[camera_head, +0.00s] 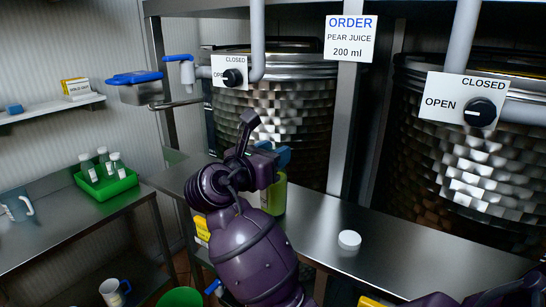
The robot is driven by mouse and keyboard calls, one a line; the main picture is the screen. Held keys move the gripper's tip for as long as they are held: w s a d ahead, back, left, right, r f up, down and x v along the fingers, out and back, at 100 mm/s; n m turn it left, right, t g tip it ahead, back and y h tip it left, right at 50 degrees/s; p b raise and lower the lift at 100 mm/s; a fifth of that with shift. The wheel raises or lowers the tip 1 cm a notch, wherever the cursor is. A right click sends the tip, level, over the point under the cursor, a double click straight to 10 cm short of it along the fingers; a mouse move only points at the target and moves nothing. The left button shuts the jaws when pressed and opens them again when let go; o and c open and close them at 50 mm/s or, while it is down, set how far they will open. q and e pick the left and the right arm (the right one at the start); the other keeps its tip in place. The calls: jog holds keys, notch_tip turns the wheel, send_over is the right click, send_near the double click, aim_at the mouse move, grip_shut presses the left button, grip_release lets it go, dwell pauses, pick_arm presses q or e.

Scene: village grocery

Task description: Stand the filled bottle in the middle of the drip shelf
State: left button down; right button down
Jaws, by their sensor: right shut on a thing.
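A white cap (349,240) lies on the steel shelf. Both tank knobs, left (233,77) and right (480,112), have OPEN and CLOSED marks. The order sign (350,38) reads pear juice, 200 ml. A green crate (108,188) of small bottles stands on the left table.

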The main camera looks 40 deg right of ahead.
jog(key=shift+f, duration=0.3)
jog(key=c, duration=1.1)
grip_release()
jog(key=o, duration=0.4)
